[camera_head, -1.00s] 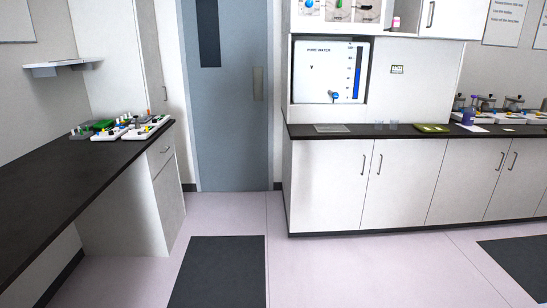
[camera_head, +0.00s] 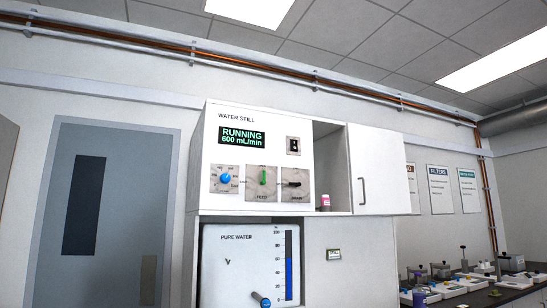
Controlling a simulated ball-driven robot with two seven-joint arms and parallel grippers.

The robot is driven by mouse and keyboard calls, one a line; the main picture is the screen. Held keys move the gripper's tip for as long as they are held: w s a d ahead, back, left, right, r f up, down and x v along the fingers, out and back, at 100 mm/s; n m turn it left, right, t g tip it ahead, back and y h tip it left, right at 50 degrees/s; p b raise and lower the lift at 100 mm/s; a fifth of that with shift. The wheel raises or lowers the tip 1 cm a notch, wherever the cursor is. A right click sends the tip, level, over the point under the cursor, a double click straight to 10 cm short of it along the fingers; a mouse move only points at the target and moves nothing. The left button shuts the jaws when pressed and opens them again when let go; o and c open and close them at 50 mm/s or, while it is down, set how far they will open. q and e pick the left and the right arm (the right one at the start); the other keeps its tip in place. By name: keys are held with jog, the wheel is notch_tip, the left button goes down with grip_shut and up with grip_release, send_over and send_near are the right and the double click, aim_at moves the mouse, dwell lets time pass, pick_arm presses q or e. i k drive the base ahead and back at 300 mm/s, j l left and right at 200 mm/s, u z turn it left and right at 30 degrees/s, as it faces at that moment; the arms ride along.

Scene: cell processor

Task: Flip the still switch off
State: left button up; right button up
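The water still (camera_head: 225,160) is a white wall-mounted unit in the middle of the head view. Its green display (camera_head: 242,137) reads "RUNNING 600 mL/min". A small black switch on a grey plate (camera_head: 293,146) sits right of the display; its lever position is too small to tell. Below are a blue knob (camera_head: 226,179), a green upright handle marked FEED (camera_head: 263,177) and a black handle lying sideways (camera_head: 293,184), its label hard to read. Neither of my grippers is in view.
Below the still is a pure water tank (camera_head: 240,262) with a blue level bar and blue tap (camera_head: 261,299). An open shelf beside the still holds a pink bottle (camera_head: 325,202). Equipment stands at lower right (camera_head: 465,285).

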aim_at(294, 147)
jog(key=i+j+z, duration=0.25)
jog(key=i, duration=0.2)
jog(key=i+l+u, duration=0.1)
jog(key=i+l, duration=0.65)
jog(key=i+l+u, duration=0.15)
jog(key=i+l, duration=0.6)
jog(key=i+l+u, duration=0.15)
jog(key=i+l, duration=0.15)
jog(key=l, duration=0.2)
jog(key=i+l, duration=0.35)
jog(key=l, duration=0.15)
jog(key=i+l+u, duration=0.15)
jog(key=i+l, duration=0.15)
jog(key=l, duration=0.15)
